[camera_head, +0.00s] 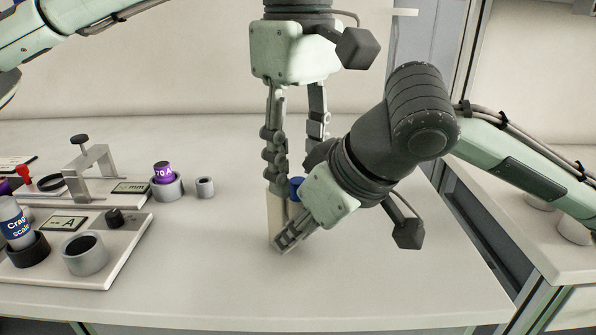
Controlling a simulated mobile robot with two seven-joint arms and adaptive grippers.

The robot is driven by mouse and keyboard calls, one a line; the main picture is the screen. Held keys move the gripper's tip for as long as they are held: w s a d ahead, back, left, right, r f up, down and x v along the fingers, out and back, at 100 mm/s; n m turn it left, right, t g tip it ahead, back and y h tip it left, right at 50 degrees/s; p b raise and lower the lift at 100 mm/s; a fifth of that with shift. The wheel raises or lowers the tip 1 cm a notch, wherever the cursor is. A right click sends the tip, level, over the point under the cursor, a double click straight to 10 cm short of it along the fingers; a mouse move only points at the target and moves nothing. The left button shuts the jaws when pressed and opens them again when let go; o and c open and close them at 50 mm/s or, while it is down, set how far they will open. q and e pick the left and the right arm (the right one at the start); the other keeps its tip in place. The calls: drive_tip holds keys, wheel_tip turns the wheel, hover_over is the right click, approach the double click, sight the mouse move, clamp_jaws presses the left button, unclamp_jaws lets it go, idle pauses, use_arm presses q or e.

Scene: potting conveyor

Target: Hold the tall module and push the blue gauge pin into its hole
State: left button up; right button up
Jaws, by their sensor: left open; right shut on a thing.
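The tall module (273,218) is a cream upright block on the table, partly hidden behind my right gripper. My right gripper (287,238) comes in from the right and is shut on the module low down, near the tabletop. The blue gauge pin (296,186) shows just above the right gripper, beside the module's upper part; its lower end and the hole are hidden. My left gripper (296,174) points straight down above the module and the pin, its fingers apart. Whether a finger touches the pin or module cannot be told.
At left, a white panel (128,250) bears a display, a knob, a grey cup (86,255) and a labelled cylinder (15,222) in a dark holder. Behind it stand a clamp frame (92,170), a purple piece (163,172) in a grey ring and a small ring (205,187). The front table is clear.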

sight(298, 180)
use_arm(q)
wheel_tip(298, 180, up, 10)
drive_tip(key=shift+r, duration=0.25)
idle(0.3)
use_arm(e)
drive_tip(key=o, duration=1)
